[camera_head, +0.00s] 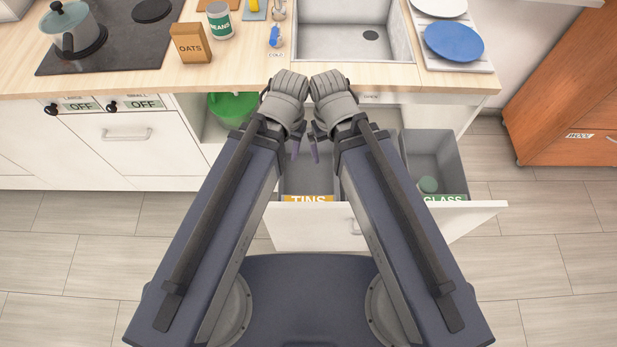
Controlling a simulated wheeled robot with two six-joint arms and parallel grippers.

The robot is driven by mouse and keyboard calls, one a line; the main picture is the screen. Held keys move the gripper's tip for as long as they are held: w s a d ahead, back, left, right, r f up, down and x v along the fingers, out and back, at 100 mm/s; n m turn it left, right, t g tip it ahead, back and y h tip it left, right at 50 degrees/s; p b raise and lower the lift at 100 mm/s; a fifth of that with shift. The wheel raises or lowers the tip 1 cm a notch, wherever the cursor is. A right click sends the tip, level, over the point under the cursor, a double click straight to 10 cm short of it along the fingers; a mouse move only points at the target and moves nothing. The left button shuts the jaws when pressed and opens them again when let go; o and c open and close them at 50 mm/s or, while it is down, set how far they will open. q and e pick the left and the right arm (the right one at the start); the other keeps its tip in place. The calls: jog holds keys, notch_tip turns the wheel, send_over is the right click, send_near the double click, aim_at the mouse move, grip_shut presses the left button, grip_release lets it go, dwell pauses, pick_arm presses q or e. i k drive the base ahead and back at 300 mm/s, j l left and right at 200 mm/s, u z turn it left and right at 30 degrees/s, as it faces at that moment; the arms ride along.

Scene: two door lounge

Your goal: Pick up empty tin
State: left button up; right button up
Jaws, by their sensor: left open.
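A tin labelled BEANS (220,24), with a green band, stands upright on the wooden counter near the oats box. I cannot tell from here whether it is empty. My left gripper (295,147) is open over the pulled-out drawer, well below and to the right of the tin. My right gripper (314,149) is close beside it, and its small fingers do not show whether it is open or shut. Neither gripper touches the tin. The bin labelled TINS (308,185) is in the drawer below the grippers, partly hidden by my arms.
An OATS box (190,43) stands just left of the tin, with the stove and pot (72,27) further left. A sink (350,45) and blue plate (453,41) are right.

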aim_at(218, 13)
jog(key=i+j, duration=0.1)
jog(key=j, duration=0.3)
jog(key=i+j, duration=0.1)
jog(key=j, duration=0.75)
jog(key=i+j+u, duration=0.1)
jog(key=j, duration=0.3)
jog(key=i+j, duration=0.15)
jog(key=j, duration=0.25)
